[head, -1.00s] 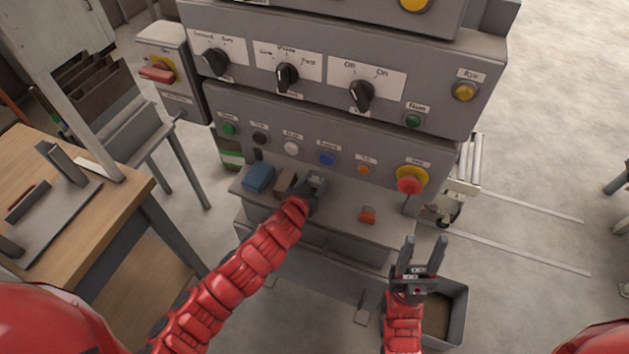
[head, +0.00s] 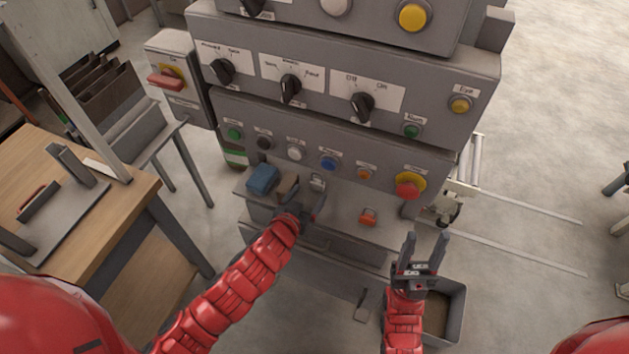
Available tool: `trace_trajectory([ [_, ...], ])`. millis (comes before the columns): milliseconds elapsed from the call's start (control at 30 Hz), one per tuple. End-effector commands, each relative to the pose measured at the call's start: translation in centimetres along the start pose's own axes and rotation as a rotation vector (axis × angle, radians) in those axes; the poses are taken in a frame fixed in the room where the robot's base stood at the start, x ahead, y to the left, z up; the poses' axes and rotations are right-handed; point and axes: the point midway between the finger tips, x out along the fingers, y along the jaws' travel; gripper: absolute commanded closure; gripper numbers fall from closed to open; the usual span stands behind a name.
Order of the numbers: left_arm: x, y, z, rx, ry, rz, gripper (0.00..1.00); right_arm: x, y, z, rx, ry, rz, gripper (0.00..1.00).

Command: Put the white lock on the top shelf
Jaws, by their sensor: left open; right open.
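The white lock (head: 317,182) appears as a small pale block on the upper ledge (head: 343,208) under the button panel, right of a brown block (head: 287,186). My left gripper (head: 307,203) is open just in front of it, on the near side, with its fingers pointing at the ledge. The lock looks free of the fingers, though contact is hard to tell. My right gripper (head: 426,240) is open and empty, with its fingers up, in front of the ledge's right end.
A blue block (head: 262,179) and an orange-red lock (head: 368,217) also sit on the upper ledge. A lower shelf (head: 345,252) lies beneath. A red stop button (head: 408,185) juts out above right. A grey bin (head: 457,310) stands on the floor behind my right gripper.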

Motion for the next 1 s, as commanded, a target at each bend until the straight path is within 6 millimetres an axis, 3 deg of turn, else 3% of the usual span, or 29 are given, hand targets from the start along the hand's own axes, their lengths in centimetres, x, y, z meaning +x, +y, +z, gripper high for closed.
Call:
trace_trajectory([
  [33, -1.5, 0.0, -0.5, -0.002, -0.002, 0.000, 0.18, 1.3, 0.1, -0.2, 0.000, 0.000, 0.000, 0.50],
  [100, -2.9, -0.1, -0.4, -0.004, -0.003, -0.001, 0.18, 2.0, 0.1, -0.3, 0.000, 0.000, 0.000, 0.50],
  [300, -5.2, 0.0, -0.3, -0.002, 0.002, 0.001, 0.18, 3.1, 0.2, -0.5, 0.000, 0.000, 0.000, 0.50],
  [1000, -5.6, 0.1, 0.0, -0.001, 0.001, 0.001, 0.18, 3.2, 0.2, -0.5, 0.000, 0.000, 0.000, 0.50],
])
